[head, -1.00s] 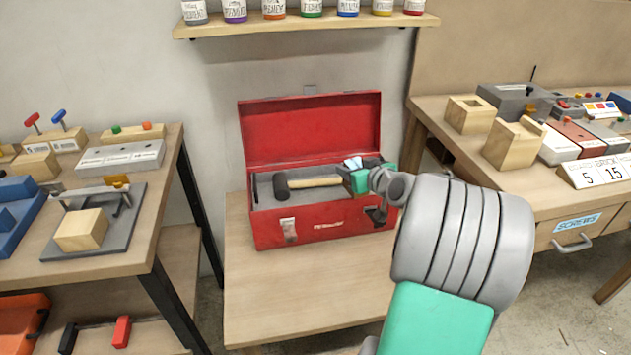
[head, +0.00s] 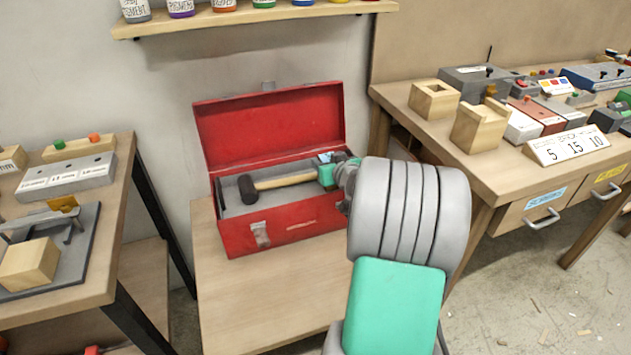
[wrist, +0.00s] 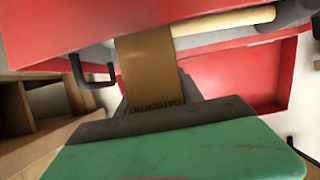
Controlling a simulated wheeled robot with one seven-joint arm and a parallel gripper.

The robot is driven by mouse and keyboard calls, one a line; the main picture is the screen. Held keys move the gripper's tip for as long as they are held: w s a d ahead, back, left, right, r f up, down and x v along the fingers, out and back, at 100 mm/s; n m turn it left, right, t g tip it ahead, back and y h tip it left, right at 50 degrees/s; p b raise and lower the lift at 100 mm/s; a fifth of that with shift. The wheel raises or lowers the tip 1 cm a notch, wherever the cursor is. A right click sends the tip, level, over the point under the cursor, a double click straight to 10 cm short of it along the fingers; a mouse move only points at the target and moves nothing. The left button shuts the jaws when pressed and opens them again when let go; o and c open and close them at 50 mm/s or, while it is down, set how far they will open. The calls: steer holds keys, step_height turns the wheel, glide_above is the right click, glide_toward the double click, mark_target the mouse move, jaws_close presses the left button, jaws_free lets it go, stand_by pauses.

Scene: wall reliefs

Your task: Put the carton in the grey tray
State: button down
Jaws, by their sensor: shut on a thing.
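My gripper (head: 327,174) is at the right end of the open red toolbox (head: 290,238), partly hidden by my wrist in the head view. In the wrist view, my gripper (wrist: 155,97) is shut on a brown carton (wrist: 148,70) with dark print along its near end. The carton is mostly hidden in the head view. The grey tray (head: 234,201) lies inside the toolbox. A mallet (head: 248,189) with a dark head and wooden handle lies in it. The handle (wrist: 222,20) also shows in the wrist view, close to the carton.
The toolbox lid (head: 270,125) stands open behind the tray. The toolbox rests on a low wooden table (head: 265,300) with bare room in front. A left bench (head: 100,240) and a right bench (head: 480,165) hold blocks and fixtures. A jar shelf (head: 260,18) hangs above.

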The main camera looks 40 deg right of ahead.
steer(key=shift+f+b, duration=0.45)
steer(key=shift+f, duration=1.9)
steer(key=c, duration=0.8)
jaws_free()
steer(key=shift+o, duration=0.2)
steer(key=shift+a+r, duration=0.1)
steer(key=shift+r, duration=0.15)
steer(key=p+v, duration=0.1)
steer(key=v, duration=1.1)
steer(key=shift+f+p, duration=0.2)
steer(key=shift+p, duration=0.1)
